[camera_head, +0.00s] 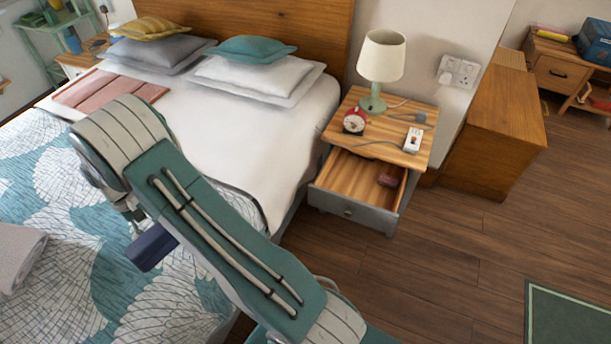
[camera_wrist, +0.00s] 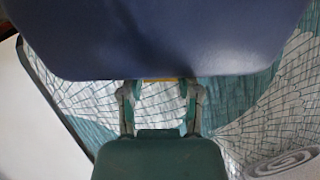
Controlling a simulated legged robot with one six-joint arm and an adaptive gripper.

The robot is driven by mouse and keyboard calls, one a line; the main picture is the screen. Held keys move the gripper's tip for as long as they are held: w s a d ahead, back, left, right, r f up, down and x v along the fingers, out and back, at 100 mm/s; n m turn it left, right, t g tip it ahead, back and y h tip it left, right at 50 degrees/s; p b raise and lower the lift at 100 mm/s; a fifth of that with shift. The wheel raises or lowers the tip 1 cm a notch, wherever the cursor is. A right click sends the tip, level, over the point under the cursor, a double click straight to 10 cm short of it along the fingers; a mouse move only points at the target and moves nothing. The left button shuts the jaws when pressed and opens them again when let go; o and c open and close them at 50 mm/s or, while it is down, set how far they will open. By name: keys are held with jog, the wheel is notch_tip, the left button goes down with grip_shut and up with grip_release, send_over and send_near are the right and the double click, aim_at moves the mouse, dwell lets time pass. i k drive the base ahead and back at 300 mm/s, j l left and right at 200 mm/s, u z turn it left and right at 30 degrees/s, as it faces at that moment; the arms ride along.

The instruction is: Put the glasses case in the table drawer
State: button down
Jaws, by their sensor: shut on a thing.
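The glasses case is a dark blue, smooth block-like case (camera_head: 152,247), held over the bed. In the wrist view the case (camera_wrist: 165,38) fills the top of the picture. My gripper (camera_wrist: 160,97) is shut on it; its two fingers reach up to the case's near edge. In the head view my arm hides most of the gripper. The table drawer (camera_head: 345,207) is pulled open under the wooden bedside table top (camera_head: 391,133).
On the bedside table stand a lamp (camera_head: 381,62), a red alarm clock (camera_head: 354,121) and a white socket block (camera_head: 412,139). The bed (camera_head: 265,130) lies left of the drawer. A wooden cabinet (camera_head: 497,130) stands to the right. The floor (camera_head: 450,250) before the drawer is clear.

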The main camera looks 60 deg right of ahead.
aim_at(358, 178)
jog(key=l+z, duration=0.35)
jog(key=i+l+z, duration=0.15)
jog(key=l+z, duration=0.2)
jog(key=l, duration=0.2)
jog(key=i+l+z, duration=0.15)
jog(key=l+z, duration=0.2)
